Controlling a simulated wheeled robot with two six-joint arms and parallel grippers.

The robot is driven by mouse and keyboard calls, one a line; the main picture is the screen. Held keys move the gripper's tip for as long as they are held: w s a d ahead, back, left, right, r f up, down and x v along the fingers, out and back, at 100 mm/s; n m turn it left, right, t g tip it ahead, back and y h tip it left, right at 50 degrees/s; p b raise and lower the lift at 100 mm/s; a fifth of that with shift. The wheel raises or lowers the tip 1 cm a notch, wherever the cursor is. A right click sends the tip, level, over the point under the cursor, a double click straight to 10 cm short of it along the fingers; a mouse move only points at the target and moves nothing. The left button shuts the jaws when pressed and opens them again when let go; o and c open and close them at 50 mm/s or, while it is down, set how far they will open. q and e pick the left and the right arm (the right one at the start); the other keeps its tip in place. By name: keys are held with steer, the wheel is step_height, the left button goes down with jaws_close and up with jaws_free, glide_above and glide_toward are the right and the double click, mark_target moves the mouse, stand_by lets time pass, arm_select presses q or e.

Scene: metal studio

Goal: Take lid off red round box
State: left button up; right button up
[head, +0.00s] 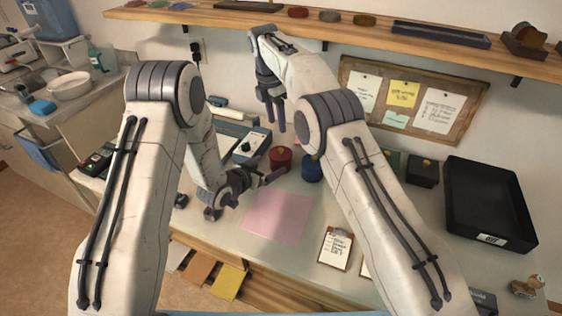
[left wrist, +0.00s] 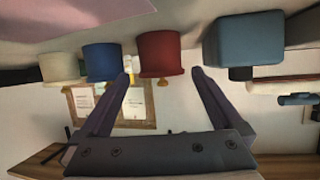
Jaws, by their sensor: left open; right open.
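The red round box (head: 280,154) stands on the table with a small knob on its lid. It also shows upside down in the left wrist view (left wrist: 160,50), with a gold knob. My left gripper (head: 265,183) is open just in front of the red box, low over the table. In the left wrist view its fingertips (left wrist: 162,73) lie to either side of the red box's line, with nothing held between them. My right gripper (head: 275,120) is open and empty, pointing down, higher up behind the red box.
A blue round box (head: 312,169) stands close to the right of the red one. A grey-blue box (left wrist: 243,42) is on the red box's other side. A pink sheet (head: 277,215) lies in front; a black tray (head: 457,222) sits at the right. A shelf (head: 230,17) runs above.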

mark_target(275, 162)
arm_select(q)
steer(key=shift+x, duration=2.65)
